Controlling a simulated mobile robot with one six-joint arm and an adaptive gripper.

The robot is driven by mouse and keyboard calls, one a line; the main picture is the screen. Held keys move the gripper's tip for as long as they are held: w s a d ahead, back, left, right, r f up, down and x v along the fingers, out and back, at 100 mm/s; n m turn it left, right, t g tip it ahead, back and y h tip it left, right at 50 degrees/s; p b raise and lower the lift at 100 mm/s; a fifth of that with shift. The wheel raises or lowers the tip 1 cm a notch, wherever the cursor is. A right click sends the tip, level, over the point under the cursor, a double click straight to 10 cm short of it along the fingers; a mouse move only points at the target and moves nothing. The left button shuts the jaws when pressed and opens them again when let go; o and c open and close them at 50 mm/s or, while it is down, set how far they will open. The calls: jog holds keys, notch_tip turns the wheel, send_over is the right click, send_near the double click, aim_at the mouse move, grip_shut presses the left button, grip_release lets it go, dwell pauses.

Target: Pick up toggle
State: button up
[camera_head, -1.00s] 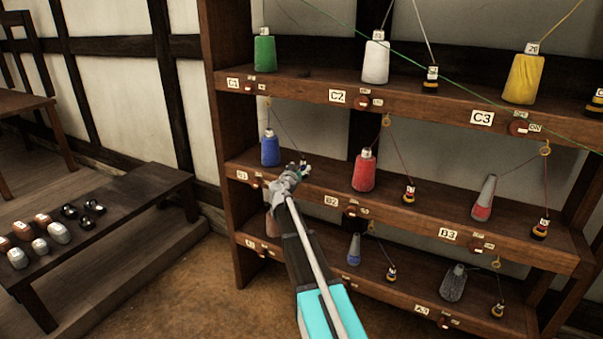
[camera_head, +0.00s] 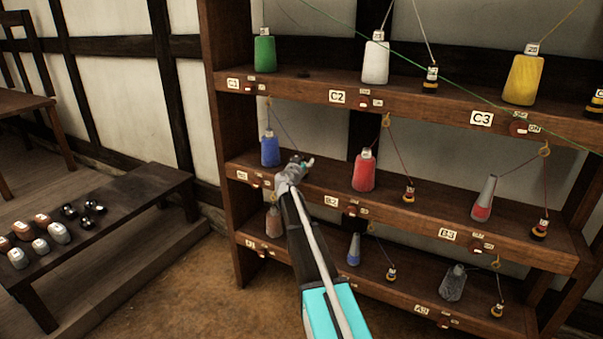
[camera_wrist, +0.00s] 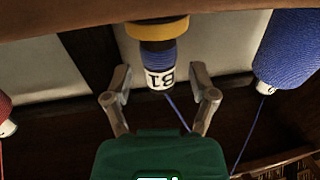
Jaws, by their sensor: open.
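The toggle (camera_wrist: 160,62), with a yellow band, blue winding and a white B1 label, hangs into the middle of the wrist view, which looks upside down. My gripper (camera_wrist: 161,84) is open, with one finger on each side of the toggle's labelled end. I see gaps on both sides, so the fingers look apart from it. In the head view my gripper (camera_head: 298,170) is at the middle shelf, just right of the blue spool (camera_head: 270,150). There the toggle is hidden by my gripper.
The blue spool also shows close at the right of the wrist view (camera_wrist: 288,50). A thin blue thread runs near the toggle. A red spool (camera_head: 364,171) stands to the right on the same shelf (camera_head: 430,218). A low bench (camera_head: 135,205) with several weights stands left.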

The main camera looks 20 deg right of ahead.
jog(key=shift+c, duration=0.2)
dwell(0.4)
grip_shut()
